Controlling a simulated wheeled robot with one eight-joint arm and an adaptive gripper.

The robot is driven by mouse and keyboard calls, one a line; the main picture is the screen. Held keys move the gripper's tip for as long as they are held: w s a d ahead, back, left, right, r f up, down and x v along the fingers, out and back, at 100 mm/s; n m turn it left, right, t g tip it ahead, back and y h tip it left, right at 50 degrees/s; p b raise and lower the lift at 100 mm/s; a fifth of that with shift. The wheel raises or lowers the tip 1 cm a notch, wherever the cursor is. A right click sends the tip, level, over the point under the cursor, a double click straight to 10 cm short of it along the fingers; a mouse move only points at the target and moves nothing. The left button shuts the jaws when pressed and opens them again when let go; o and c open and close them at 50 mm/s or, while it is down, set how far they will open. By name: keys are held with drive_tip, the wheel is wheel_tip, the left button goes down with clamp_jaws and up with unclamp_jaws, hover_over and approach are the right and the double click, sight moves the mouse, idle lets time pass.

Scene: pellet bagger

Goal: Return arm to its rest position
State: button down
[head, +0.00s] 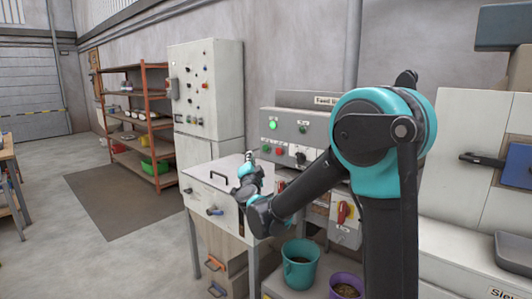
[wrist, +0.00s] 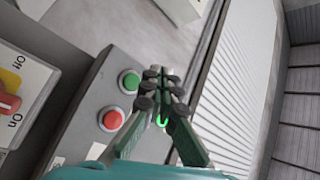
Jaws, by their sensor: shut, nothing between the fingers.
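My arm, teal and black, rises at the right of the head view and bends down toward the left. A small green glow shows between the finger links.
A red-and-yellow Off/On switch (wrist: 8,104) is beside the panel. A teal bucket (head: 299,268) and a purple bucket (head: 346,286) stand below my arm. A tall white control cabinet (head: 208,90) and a shelf rack (head: 134,115) stand behind. Open floor lies at left.

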drive_tip(key=s+d+f+n+g+h, duration=0.1)
drive_tip(key=s+d+f+n+g, duration=0.4)
drive_tip(key=s+d+f, duration=1)
drive_tip(key=s+d+f+n+g+h, duration=0.1)
drive_tip(key=s+d+f+n+g, duration=0.4)
drive_tip(key=s+d+f+g, duration=0.6)
drive_tip(key=s+d+f, duration=0.4)
drive_tip(key=s+f, duration=0.1)
drive_tip(key=s, duration=0.4)
drive_tip(key=shift+f+h, duration=0.3)
drive_tip(key=shift+f, duration=0.1)
drive_tip(key=shift+s, duration=0.1)
drive_tip(key=shift+d, duration=0.15)
